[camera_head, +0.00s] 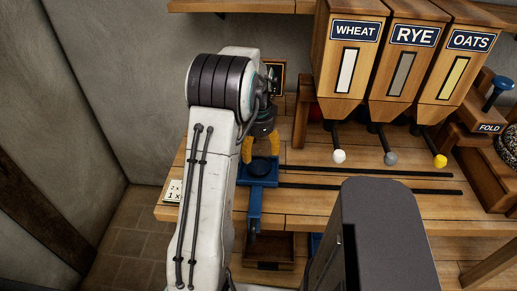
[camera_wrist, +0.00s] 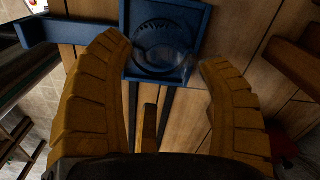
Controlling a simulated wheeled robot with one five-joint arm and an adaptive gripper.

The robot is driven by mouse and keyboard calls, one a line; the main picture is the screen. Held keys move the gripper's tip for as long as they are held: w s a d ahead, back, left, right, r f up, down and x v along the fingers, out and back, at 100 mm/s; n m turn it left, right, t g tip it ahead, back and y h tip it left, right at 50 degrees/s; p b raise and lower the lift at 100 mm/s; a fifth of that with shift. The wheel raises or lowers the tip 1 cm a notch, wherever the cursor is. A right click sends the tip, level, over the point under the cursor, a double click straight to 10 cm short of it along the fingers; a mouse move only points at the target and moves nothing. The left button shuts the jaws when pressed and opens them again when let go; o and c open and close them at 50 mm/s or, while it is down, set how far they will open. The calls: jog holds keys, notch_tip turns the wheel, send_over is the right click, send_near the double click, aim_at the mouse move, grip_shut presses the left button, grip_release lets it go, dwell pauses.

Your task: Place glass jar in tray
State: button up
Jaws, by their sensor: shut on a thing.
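My gripper (camera_head: 261,147) has its yellow fingers down over the blue tray (camera_head: 252,183) on the wooden bench. The tray has a long blue handle and a dark round spot. In the wrist view, the clear glass jar (camera_wrist: 172,66) shows faintly between the fingertips of my gripper (camera_wrist: 165,72), which is shut on it. Behind the jar is the square blue tray (camera_wrist: 198,18), with a round recess and raised lettering. The jar's outline is hard to make out, and I cannot tell whether its base touches the tray.
Wooden hoppers marked WHEAT (camera_head: 349,55), RYE (camera_head: 405,55) and OATS (camera_head: 460,60) stand at the back right, with ball-ended levers below. Dark rails (camera_head: 365,188) run along the bench. A small card (camera_head: 174,190) lies at its left edge.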

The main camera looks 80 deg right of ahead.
jog(key=shift+f, duration=0.1)
jog(key=o, duration=0.8)
jog(key=shift+f, duration=0.1)
jog(key=o, duration=0.5)
jog(key=shift+r, duration=0.2)
